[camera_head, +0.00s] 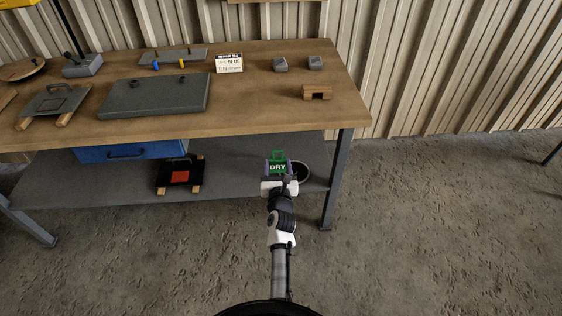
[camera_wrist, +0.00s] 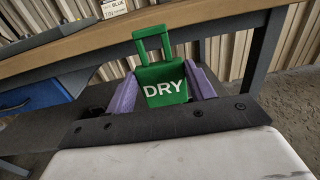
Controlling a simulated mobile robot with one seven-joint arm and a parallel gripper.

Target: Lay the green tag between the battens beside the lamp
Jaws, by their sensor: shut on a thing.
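The green tag (camera_head: 278,168) has a loop handle and the white word DRY. My gripper (camera_head: 278,178) is shut on it, in front of the bench's right part. In the wrist view the tag (camera_wrist: 163,84) stands upright between the purple fingers of my gripper (camera_wrist: 164,92). A grey block (camera_head: 82,68) stands by the pole's foot.
On the wooden bench (camera_head: 240,105) are a thick grey slab (camera_head: 155,96), a lettered card (camera_head: 229,63), two small grey blocks (camera_head: 316,62) and a notched wooden block (camera_head: 317,92). The lower shelf (camera_head: 110,185) holds a black plate (camera_head: 180,174) with a red square on battens.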

